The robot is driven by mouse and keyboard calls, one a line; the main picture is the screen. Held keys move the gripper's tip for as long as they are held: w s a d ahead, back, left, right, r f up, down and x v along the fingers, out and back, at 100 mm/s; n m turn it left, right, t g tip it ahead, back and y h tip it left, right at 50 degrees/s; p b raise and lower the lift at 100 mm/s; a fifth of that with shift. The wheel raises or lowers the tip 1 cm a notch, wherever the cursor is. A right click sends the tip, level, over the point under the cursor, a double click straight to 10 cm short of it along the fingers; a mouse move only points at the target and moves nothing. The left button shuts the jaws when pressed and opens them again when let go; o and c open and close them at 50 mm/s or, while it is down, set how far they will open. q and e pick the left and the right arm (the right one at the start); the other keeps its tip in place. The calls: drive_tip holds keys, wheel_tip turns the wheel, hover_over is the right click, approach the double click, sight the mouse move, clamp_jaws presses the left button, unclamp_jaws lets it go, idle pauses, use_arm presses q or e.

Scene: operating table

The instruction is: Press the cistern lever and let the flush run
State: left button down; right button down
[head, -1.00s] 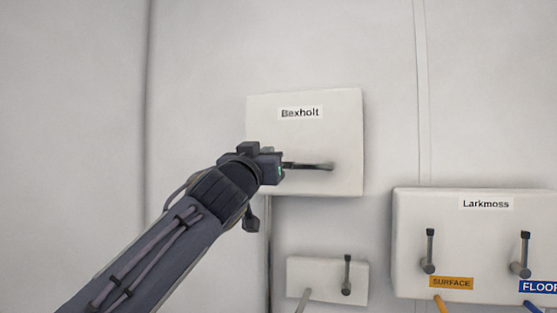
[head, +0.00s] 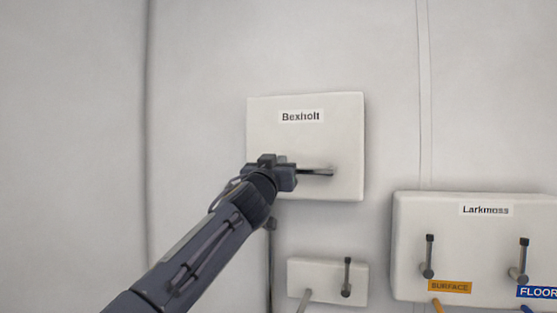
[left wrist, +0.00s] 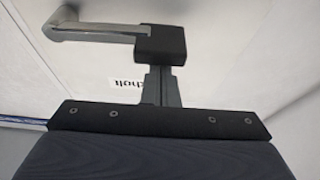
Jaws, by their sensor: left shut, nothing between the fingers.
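The white cistern box (head: 345,135), labelled "Bexholt", is fixed to the wall in the middle of the head view. Its grey metal lever (head: 318,172) lies about level across the lower part of the box. In the left wrist view the lever (left wrist: 105,34) runs from its pivot at upper left to a black block. My left gripper (head: 290,173) is shut and empty at the lever's left end. In the left wrist view the closed fingers (left wrist: 160,85) meet the black block; I cannot tell whether they touch the lever. My right gripper is out of view.
A small white panel (head: 310,286) with a tap lever (head: 347,277) is below the box. At right, a larger "Larkmoss" panel (head: 480,235) carries two tap levers, an orange "SURFACE" tag (head: 450,287) and a blue "FLOOR" tag (head: 538,292). The wall at left is bare.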

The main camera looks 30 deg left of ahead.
use_arm(q)
drive_tip(key=shift+f, duration=0.1)
drive_tip(key=f+n+y+b, duration=0.1)
drive_tip(key=f+n+b, duration=0.1)
drive_tip(key=b, duration=0.1)
drive_tip(key=f+n+g+y+b, duration=0.1)
drive_tip(key=n+b, duration=0.2)
drive_tip(key=b, duration=0.1)
drive_tip(key=f+n+y+b, duration=0.1)
drive_tip(key=f+n+b, duration=0.1)
drive_tip(key=b, duration=0.2)
drive_tip(key=shift+d+f+n+g, duration=0.25)
drive_tip(key=shift+f+n+g, duration=0.05)
drive_tip(key=shift+f+n, duration=0.1)
drive_tip(key=shift+r, duration=0.1)
